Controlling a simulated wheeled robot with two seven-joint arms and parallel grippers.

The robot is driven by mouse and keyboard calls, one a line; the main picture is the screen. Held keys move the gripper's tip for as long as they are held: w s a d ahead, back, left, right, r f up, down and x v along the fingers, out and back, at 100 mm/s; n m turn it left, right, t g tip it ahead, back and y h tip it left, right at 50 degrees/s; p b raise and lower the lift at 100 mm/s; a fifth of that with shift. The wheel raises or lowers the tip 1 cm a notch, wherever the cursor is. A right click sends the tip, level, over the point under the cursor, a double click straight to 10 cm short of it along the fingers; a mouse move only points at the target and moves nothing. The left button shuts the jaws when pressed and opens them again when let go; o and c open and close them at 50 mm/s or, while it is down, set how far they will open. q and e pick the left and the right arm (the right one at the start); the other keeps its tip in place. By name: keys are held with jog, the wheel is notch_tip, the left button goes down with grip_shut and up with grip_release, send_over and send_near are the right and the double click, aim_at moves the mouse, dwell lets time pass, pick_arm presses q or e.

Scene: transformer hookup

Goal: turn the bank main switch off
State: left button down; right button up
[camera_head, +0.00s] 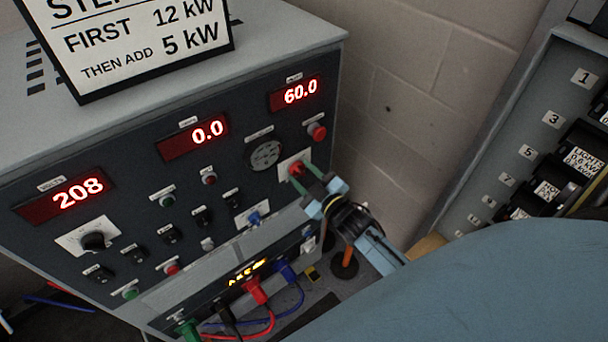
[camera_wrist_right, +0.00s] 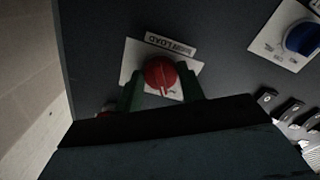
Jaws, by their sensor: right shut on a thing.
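The load bank (camera_head: 110,240) is a grey cabinet with a dark front panel. Its red rotary knob (camera_head: 296,168) sits on a white plate at the panel's right side. In the right wrist view the red knob (camera_wrist_right: 160,74) is under a small label that seems to read "MAIN LOAD". My right gripper (camera_head: 305,177) is shut on this knob, with one green finger on each side of it. The gripper and its arm hide part of the panel below. My left gripper is not in view.
Red displays show 208 (camera_head: 77,193), 0.0 (camera_head: 208,132) and 60.0 (camera_head: 300,91). A blue knob (camera_head: 254,218) is near the red one. Coloured plugs and cables (camera_head: 254,290) hang below. A sign (camera_head: 135,40) stands on top. A breaker panel (camera_head: 535,150) is at right.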

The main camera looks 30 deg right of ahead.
jog(key=shift+n, duration=1.2)
jog(key=o, duration=0.9)
jog(key=shift+o, duration=0.2)
jog(key=s+d, duration=0.1)
jog(key=s, duration=1.2)
jog(key=shift+s, duration=0.15)
